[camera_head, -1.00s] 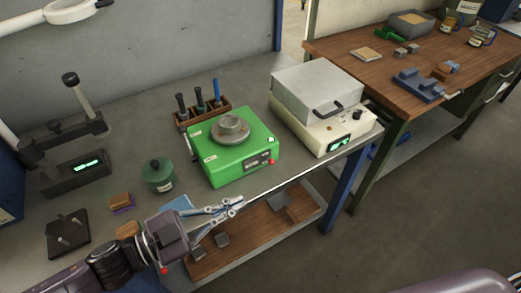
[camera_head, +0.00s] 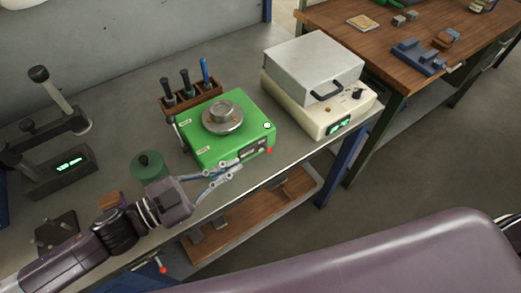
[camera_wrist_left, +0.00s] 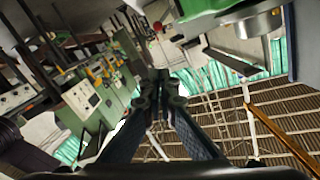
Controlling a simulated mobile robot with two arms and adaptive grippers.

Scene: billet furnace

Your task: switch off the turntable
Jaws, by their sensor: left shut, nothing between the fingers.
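The turntable is a bright green box (camera_head: 205,150) with a round grey disc (camera_head: 222,116) on top. It stands on the grey bench. Its front has a dark panel (camera_head: 252,149) and a red knob or button at the right end (camera_head: 269,150). A small pale round spot (camera_head: 266,125) shows on its top right corner. My left gripper (camera_head: 234,168) is shut and empty, close to the turntable's lower front edge. I cannot tell if it touches. In the left wrist view the fingers (camera_wrist_left: 157,80) are together. My right gripper is not in view.
A cream device with a grey lid (camera_head: 318,85) stands right of the turntable. A tool rack (camera_head: 190,100) is behind it. A green jar (camera_head: 148,166) is by my left wrist. A wooden shelf (camera_head: 240,220) lies below the bench edge. A wooden table (camera_head: 380,40) is at back right.

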